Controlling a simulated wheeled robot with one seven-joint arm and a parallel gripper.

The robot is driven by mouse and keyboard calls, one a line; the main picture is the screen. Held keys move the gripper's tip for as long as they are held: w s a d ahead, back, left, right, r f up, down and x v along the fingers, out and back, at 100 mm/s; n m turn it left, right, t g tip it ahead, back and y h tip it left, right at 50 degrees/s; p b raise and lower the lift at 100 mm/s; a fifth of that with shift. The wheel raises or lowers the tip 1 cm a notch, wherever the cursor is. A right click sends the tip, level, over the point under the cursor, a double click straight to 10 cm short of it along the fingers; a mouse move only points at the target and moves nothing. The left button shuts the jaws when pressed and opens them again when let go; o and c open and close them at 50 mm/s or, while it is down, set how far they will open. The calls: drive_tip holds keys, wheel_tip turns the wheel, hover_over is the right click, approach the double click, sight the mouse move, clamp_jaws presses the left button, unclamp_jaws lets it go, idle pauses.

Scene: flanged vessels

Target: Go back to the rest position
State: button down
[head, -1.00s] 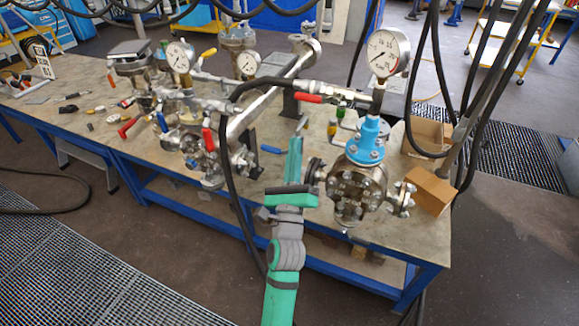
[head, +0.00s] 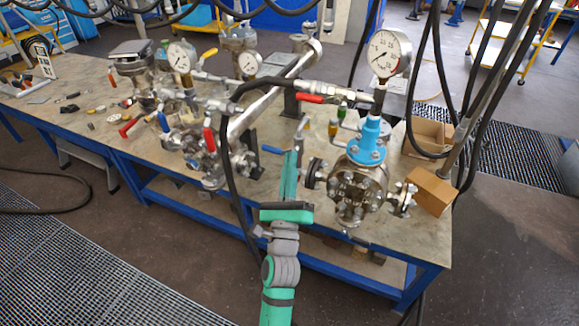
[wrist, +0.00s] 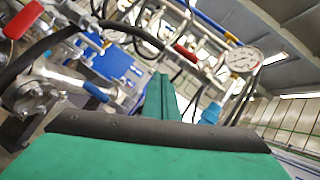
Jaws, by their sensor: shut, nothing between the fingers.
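My gripper (head: 291,154) is at the bench's front edge, its green fingers closed together and pointing away from me. Nothing shows between them. In the wrist view the closed fingers (wrist: 166,92) rise past the dark edge of the hand. The nearest flanged vessel (head: 358,185), metal with a blue top (head: 369,140) and a pressure gauge (head: 388,52), stands just right of the fingers. Its left flange (head: 314,173) appears close to them; I cannot tell the exact gap.
The bench (head: 85,85) carries more flanged vessels and pipework at left, including a red-handled valve (head: 209,136). A black hose (head: 229,180) hangs over the front edge, left of my arm. Cardboard boxes (head: 432,190) sit at right. The floor in front is clear.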

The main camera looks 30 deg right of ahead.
drive_tip(key=shift+s+a+f, duration=0.2)
drive_tip(key=shift+a, duration=0.05)
drive_tip(key=shift+r, duration=0.1)
